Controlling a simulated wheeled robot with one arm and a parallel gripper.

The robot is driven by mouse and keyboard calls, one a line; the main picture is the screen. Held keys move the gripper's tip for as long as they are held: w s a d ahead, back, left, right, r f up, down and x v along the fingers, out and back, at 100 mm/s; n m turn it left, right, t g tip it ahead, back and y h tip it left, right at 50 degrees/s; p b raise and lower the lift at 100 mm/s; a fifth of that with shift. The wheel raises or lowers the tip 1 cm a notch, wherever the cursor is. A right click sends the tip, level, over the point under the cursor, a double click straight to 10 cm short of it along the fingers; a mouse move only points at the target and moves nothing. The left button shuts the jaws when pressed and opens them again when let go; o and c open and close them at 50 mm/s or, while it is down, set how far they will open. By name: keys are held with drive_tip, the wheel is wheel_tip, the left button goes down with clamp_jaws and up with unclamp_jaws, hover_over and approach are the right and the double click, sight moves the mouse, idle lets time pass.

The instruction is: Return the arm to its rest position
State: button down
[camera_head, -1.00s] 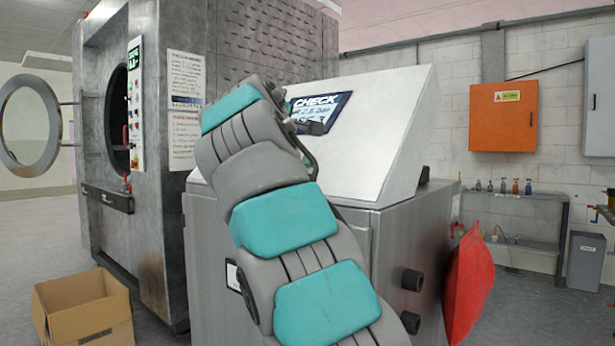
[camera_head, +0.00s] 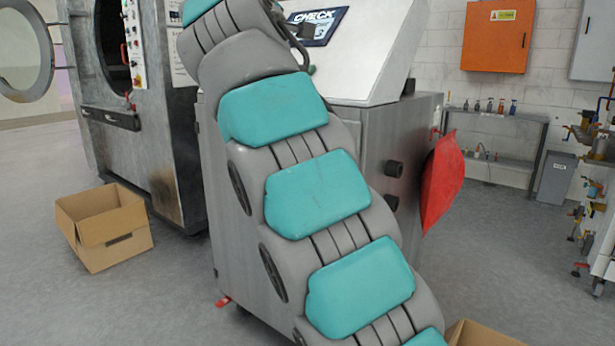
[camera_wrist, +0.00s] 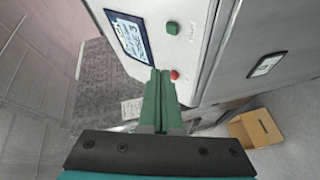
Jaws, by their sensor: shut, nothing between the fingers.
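My arm, grey with teal pads, rises across the middle of the head view in front of a metal machine (camera_head: 400,130) with a sloped white panel and a CHECK screen (camera_head: 312,25). Its upper end runs out of the top of that view, so my gripper is not seen there. In the wrist view my gripper (camera_wrist: 160,75) has its green fingers together, shut and empty. Beyond the fingers, that view shows the machine's screen (camera_wrist: 130,35), a green button (camera_wrist: 172,28) and a red button (camera_wrist: 174,74). I cannot tell how far the fingertips are from the panel.
A large washer (camera_head: 150,150) with an open round door (camera_head: 25,55) stands at left. A cardboard box (camera_head: 105,235) is on the floor before it. A red bag (camera_head: 440,180) hangs at the machine's right side. Another box (camera_head: 480,335) is at bottom right. Floor at right is partly clear.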

drive_tip(key=s+d+f+m+g+h, duration=0.1)
drive_tip(key=d+f+m+g, duration=0.15)
drive_tip(key=d+f, duration=0.45)
drive_tip(key=s+d+f+m+g, duration=0.1)
drive_tip(key=s+d+f+g, duration=0.15)
drive_tip(key=d+f, duration=0.45)
drive_tip(key=s+d+f+m+g, duration=0.1)
drive_tip(key=s+d+f+g, duration=0.2)
drive_tip(key=f, duration=0.4)
drive_tip(key=s+d+f+m+g, duration=0.2)
drive_tip(key=s+d+f, duration=0.1)
drive_tip(key=s+f, duration=0.35)
drive_tip(key=s+f+m+g+y, duration=0.2)
drive_tip(key=s+f+m+g, duration=0.1)
drive_tip(key=s+f, duration=1)
drive_tip(key=s+f+m+g+y, duration=0.1)
drive_tip(key=s+f+m+g, duration=0.2)
drive_tip(key=s+f, duration=1.1)
drive_tip(key=s+g, duration=0.2)
drive_tip(key=s, duration=0.7)
drive_tip(key=shift+d+f+y, duration=0.2)
drive_tip(key=shift+d+y, duration=0.2)
idle(1.2)
